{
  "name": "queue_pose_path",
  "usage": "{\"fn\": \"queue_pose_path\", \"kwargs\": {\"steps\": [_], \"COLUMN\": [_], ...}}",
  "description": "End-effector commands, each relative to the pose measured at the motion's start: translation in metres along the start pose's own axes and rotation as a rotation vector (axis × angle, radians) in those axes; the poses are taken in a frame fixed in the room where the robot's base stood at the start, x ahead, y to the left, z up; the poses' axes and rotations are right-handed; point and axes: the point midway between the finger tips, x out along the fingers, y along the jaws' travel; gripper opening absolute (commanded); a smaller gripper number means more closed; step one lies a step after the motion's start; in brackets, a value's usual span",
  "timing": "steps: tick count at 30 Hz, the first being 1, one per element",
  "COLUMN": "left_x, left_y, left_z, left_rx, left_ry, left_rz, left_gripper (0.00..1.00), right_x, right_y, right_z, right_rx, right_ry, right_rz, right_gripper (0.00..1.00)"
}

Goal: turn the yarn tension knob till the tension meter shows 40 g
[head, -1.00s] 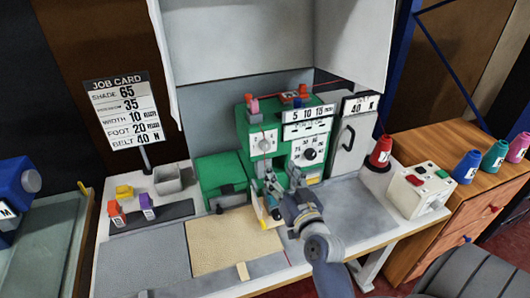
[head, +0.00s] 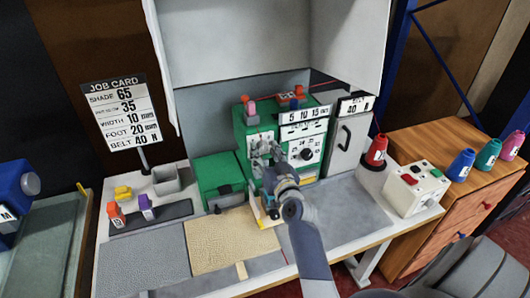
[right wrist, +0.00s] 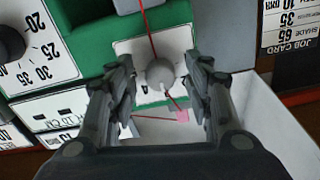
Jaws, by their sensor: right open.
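The yarn tension knob seems to be the round grey knob on a white plate on the green machine (head: 240,122). In the right wrist view the grey knob (right wrist: 160,74) has a pale pointer mark, and the plate (right wrist: 128,48) shows around it. My right gripper (head: 265,152) is in front of this plate and hides most of the knob in the head view. In the right wrist view its open fingers (right wrist: 162,66) stand on both sides of the knob, apart from it. I cannot make out a tension meter reading in grams. My left gripper is not in view.
A black knob (head: 306,154) with a number dial sits right of the grey knob. Red yarn (right wrist: 144,22) runs across the plate. A job card (head: 120,108) stands at left. A red cone (head: 376,151) and a white button box (head: 416,188) are at right.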

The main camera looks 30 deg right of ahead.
Motion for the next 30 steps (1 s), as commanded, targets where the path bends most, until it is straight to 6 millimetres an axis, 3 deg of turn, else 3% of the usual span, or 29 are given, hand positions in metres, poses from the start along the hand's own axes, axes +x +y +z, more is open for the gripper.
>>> {"fn": "queue_pose_path", "kwargs": {"steps": [3, 9, 20, 30], "left_x": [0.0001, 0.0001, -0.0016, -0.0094], "left_y": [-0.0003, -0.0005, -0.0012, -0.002], "left_z": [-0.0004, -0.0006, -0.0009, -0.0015], "left_rx": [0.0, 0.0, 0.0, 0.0], "left_ry": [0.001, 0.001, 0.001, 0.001], "left_rz": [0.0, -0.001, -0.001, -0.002], "left_gripper": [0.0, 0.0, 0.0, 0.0], "right_x": [-0.0001, -0.0002, -0.0002, 0.0002], "right_y": [0.0, -0.0001, -0.0004, -0.0012], "right_z": [-0.0001, -0.0001, -0.0006, -0.0021], "right_rx": [0.0, 0.0, 0.032, 0.243], "right_ry": [0.0, 0.0, 0.0, 0.001], "right_rz": [0.0, 0.0, -0.001, -0.001], "right_gripper": [0.45, 0.03, 0.03, 0.03]}}
